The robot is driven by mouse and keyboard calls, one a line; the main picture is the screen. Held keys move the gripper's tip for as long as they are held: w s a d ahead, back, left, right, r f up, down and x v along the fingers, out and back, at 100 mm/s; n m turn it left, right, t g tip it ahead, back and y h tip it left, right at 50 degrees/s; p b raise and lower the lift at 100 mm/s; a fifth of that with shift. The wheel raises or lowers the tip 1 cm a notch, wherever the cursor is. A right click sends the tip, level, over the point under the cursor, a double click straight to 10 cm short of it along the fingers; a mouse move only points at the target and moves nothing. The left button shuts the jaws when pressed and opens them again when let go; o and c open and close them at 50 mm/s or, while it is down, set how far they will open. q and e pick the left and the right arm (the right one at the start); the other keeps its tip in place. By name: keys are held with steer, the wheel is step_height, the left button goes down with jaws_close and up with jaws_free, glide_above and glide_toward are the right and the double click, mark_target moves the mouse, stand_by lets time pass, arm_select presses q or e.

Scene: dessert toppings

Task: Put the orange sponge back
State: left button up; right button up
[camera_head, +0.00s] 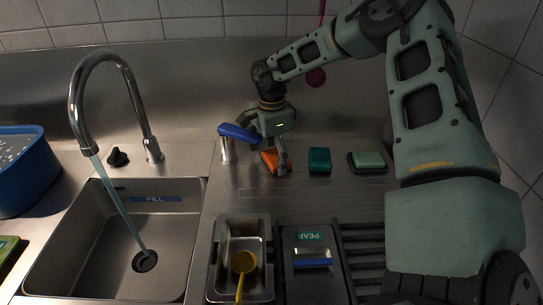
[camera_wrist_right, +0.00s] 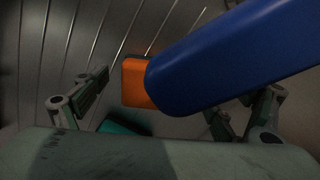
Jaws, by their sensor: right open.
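The orange sponge (camera_head: 269,160) stands on the steel counter behind the sink area, tilted, partly hidden by my right gripper (camera_head: 272,158). In the right wrist view the orange sponge (camera_wrist_right: 136,83) lies between the spread fingers of my right gripper (camera_wrist_right: 160,100), with a gap to the left finger. A blue lever (camera_wrist_right: 230,60) covers the sponge's right side in that view, so contact on that side is hidden. The fingers are open. My left gripper is not in view.
The blue lever (camera_head: 238,132) tops a metal post (camera_head: 228,151) close beside my right gripper. A teal sponge (camera_head: 319,160) and a pale green sponge on a dark tray (camera_head: 381,170) stand to the right. The sink (camera_head: 60,235) has running water.

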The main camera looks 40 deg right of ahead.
step_height(320, 180, up, 12)
stand_by(0.6)
stand_by(0.6)
